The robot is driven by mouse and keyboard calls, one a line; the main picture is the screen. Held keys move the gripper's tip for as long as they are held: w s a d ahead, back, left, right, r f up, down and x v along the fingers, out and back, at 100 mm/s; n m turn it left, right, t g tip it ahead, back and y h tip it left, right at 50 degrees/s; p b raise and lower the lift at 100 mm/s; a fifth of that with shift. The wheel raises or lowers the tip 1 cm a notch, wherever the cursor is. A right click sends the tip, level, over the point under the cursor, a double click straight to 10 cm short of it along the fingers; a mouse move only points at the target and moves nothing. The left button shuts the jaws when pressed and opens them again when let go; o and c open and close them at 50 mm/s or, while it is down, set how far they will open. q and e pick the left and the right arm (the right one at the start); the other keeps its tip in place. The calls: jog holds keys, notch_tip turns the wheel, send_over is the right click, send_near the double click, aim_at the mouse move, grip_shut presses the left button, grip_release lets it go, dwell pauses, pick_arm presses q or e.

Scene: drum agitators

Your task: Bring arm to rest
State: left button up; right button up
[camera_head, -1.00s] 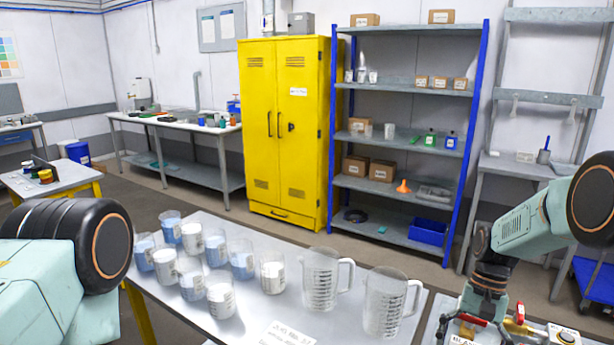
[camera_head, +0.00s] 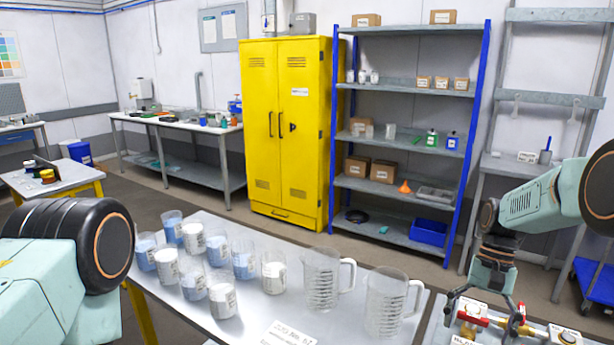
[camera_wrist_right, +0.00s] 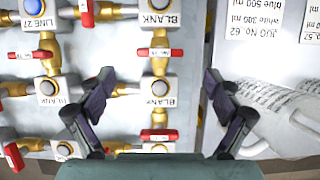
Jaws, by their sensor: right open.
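My right gripper (camera_head: 480,318) is at the lower right of the head view, open and empty. It hangs above a panel of brass pipes with red handles. In the right wrist view its two dark fingers (camera_wrist_right: 158,98) are spread wide, with nothing between them but the panel below. My right arm (camera_head: 535,205) comes in from the right edge. On the left only a dark joint and pale housing of my left arm (camera_head: 75,250) show; the left gripper is out of the picture.
A grey table (camera_head: 265,325) bears two clear jugs (camera_head: 321,280) (camera_head: 384,302) and several beakers with blue or white contents (camera_head: 222,295). The valve panel (camera_wrist_right: 100,100) lies right of it. A yellow cabinet (camera_head: 284,125) and a blue-framed shelf (camera_head: 405,140) stand behind.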

jog(key=v, duration=0.6)
jog(key=x, duration=1.2)
jog(key=shift+s+f, duration=0.1)
jog(key=shift+a+f+n, duration=0.1)
jog(key=shift+n, duration=0.3)
jog(key=n+h+b, duration=0.1)
jog(key=n, duration=0.2)
jog(key=shift+g+h, duration=0.3)
jog(key=shift+g, duration=0.1)
jog(key=n+h, duration=0.1)
jog(key=n, duration=0.4)
jog(key=shift+a+h, duration=0.2)
jog(key=shift+h, duration=0.2)
jog(key=n+h, duration=0.1)
jog(key=n, duration=0.1)
jog(key=n+t, duration=0.1)
jog(key=n, duration=0.2)
jog(key=shift+a+h, duration=0.1)
jog(key=shift+h, duration=0.3)
jog(key=n+t+h, duration=0.1)
jog(key=n, duration=0.3)
jog(key=shift+s, duration=0.1)
jog(key=shift+a, duration=0.1)
